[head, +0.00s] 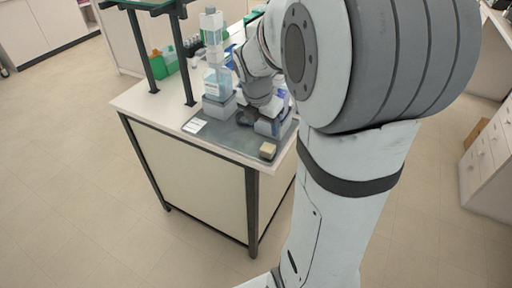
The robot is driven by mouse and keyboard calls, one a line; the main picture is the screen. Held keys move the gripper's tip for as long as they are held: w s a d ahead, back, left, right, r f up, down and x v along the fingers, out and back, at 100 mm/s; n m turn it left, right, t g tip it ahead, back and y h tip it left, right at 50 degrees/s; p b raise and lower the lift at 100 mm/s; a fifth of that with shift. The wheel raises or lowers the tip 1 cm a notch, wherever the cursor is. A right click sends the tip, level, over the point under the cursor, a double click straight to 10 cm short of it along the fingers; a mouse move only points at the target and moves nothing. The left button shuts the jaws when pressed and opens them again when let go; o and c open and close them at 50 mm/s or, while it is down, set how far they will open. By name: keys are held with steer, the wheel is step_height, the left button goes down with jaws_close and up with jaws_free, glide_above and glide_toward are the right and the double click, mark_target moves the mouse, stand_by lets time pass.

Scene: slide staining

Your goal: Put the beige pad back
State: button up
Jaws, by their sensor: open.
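The beige pad (267,150) is a small block near the front right corner of the grey mat (225,137) on the bench. My arm reaches over the bench from the right, and my gripper (267,126) is low above the mat, just behind the pad. The gripper is open; its fingers are small and partly hidden by my wrist. I see no contact between gripper and pad, but the exact gap cannot be told.
A clear bottle with bluish liquid (217,81) stands on a grey block (219,108) left of my wrist. A white card (194,126) lies at the mat's left. A dark-legged shelf (154,55) and green containers (166,61) are behind. The bench's front edge is close to the pad.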

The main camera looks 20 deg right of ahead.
steer(key=s+a+r+m+y, duration=0.1)
steer(key=s+a+m, duration=0.4)
steer(key=s+m, duration=0.3)
steer(key=s+a+r+m+y, duration=0.1)
steer(key=s+a+m, duration=0.5)
steer(key=m, duration=1)
steer(key=s, duration=0.2)
steer(key=shift+s+r+t, duration=0.25)
steer(key=shift+s+t, duration=0.05)
steer(key=shift+t, duration=0.1)
